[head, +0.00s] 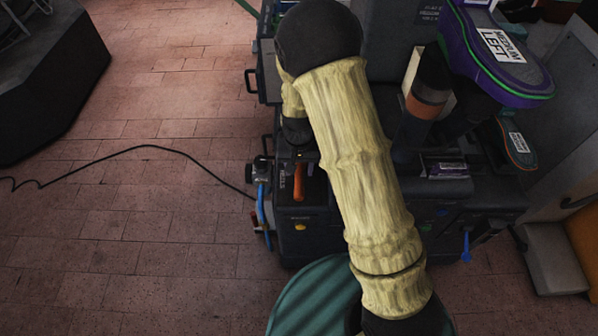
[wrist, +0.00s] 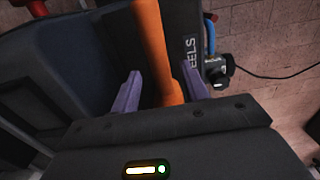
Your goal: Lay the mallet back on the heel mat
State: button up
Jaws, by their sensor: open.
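The mallet shows as an orange handle (head: 299,183), standing out beside my forearm in the head view. In the wrist view the orange handle (wrist: 158,45) runs between my gripper's (wrist: 161,90) two purple fingers. The fingers are open, with a gap on each side of the handle. The mallet's head is not visible in either view. A dark surface marked HEELS, seemingly the heel mat (wrist: 187,18), lies by the handle; its lettering also shows in the head view (head: 283,181). I cannot tell whether the mallet rests fully on it.
The dark machine bench (head: 310,222) stands beneath my arm. A purple-green sole block marked MEDIUM LEFT (head: 500,55) and an orange-banded cylinder (head: 428,95) stand right of my arm. A black cable (head: 150,148) crosses the open brick floor on the left.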

aim_at(299, 173)
notch_tip(299, 173, up, 9)
jog(key=p, duration=0.1)
jog(key=shift+p, duration=0.3)
dwell(0.4)
jog(key=s+d+r+t, duration=0.2)
jog(key=s+d+r, duration=0.7)
jog(key=s+d, duration=0.3)
jog(key=shift+s+d+t, duration=0.3)
jog(key=shift+d+t, duration=0.1)
jog(key=shift+d, duration=0.4)
jog(key=shift+c, duration=1)
jog(key=shift+w, duration=0.1)
